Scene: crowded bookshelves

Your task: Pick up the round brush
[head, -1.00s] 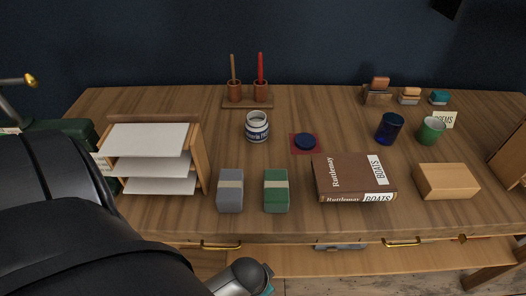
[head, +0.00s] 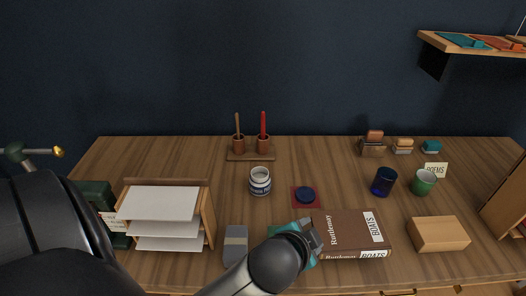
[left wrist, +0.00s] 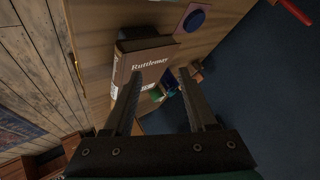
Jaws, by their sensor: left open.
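Two upright slim sticks stand in brown cups on a small wooden base at the back of the desk. A red item (left wrist: 291,11) shows at the top right corner of the left wrist view. My left gripper (head: 317,233) is open and empty beside the brown Ruttlemay book (head: 345,229), well in front of the sticks. In the left wrist view its two fingers (left wrist: 159,76) stand apart, with the book (left wrist: 146,66) beyond them. My right gripper is out of view.
A white jar (head: 260,186) stands in front of the cups. A dark blue disc (head: 305,194) lies on a red mat. A paper tray (head: 160,204) and a grey box (head: 236,240) stand left. A blue cup (head: 384,183), green cup (head: 423,183) and tan box (head: 438,234) stand right.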

